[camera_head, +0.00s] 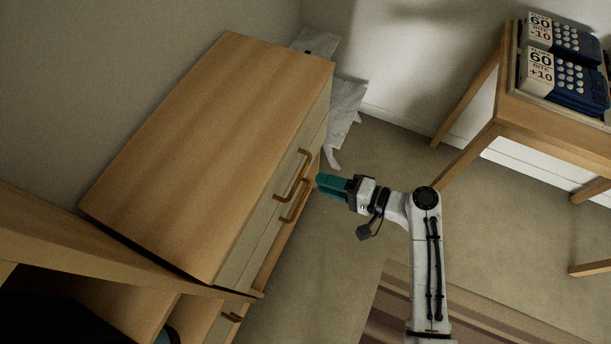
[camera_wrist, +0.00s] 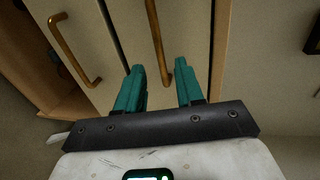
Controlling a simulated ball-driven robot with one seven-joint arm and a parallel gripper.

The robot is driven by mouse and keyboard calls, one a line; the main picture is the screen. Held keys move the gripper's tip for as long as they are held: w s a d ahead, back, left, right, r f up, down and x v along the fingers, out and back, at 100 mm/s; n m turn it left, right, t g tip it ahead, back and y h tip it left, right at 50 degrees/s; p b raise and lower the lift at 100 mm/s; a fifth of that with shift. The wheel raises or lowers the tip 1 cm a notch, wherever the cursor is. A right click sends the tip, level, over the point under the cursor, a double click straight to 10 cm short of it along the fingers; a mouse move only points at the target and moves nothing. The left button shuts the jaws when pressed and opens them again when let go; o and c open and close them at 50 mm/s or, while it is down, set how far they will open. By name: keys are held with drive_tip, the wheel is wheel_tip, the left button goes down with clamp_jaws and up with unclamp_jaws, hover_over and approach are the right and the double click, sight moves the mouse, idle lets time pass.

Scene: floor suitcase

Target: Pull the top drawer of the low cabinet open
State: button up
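The low cabinet (camera_head: 215,130) has a wooden top and pale drawer fronts facing right in the head view. The top drawer's brass bar handle (camera_head: 293,174) sits just above a second handle (camera_head: 296,202) on the drawer below. The top drawer looks shut. My gripper (camera_head: 321,184) has teal fingers pointing at the cabinet front, with a small gap to the handles. In the wrist view my gripper (camera_wrist: 160,80) is open and empty. The top handle (camera_wrist: 157,40) lines up between the fingertips, and the lower handle (camera_wrist: 75,50) is to the left.
A wooden table (camera_head: 500,125) with blue boxed items (camera_head: 563,78) stands at the right. A wooden shelf unit (camera_head: 130,250) is at the lower left, close to the cabinet. White paper-like objects (camera_head: 342,112) are behind the cabinet. A striped rug (camera_head: 390,300) lies on otherwise clear floor.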

drive_tip(key=x, duration=0.6)
drive_tip(key=shift+a, duration=0.15)
clamp_jaws()
idle(0.5)
